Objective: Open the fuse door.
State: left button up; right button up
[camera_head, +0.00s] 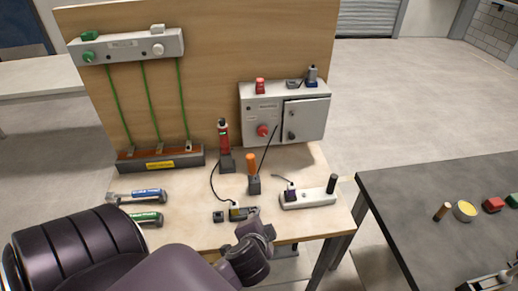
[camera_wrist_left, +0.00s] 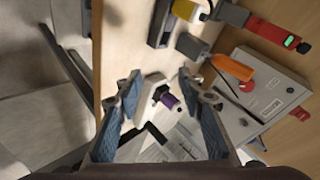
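The grey electrical box (camera_head: 262,108) stands at the back right of the wooden bench. Its fuse door (camera_head: 308,118) is the right-hand panel, with a dark round knob (camera_head: 291,135) at its left side. The door looks shut or nearly so; I cannot tell if it is latched. The box also shows at the right of the left wrist view (camera_wrist_left: 272,84), tilted. My left gripper (camera_wrist_left: 158,84) is open, with nothing between its fingers. In the head view the left gripper (camera_head: 258,238) is at the bench's front edge, apart from the box. My right gripper is not visible.
A white power strip (camera_head: 308,198) with a dark plug lies between the left gripper and box. An orange-handled tool (camera_head: 252,165) and red tool (camera_head: 223,135) stand left of it. Hammers (camera_head: 149,194) lie further left. A dark table (camera_head: 420,190) stands at right.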

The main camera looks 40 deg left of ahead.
pick_arm(q)
jog(key=shift+s+d+f, duration=0.25)
jog(key=shift+s, duration=0.1)
jog(key=shift+s, duration=0.1)
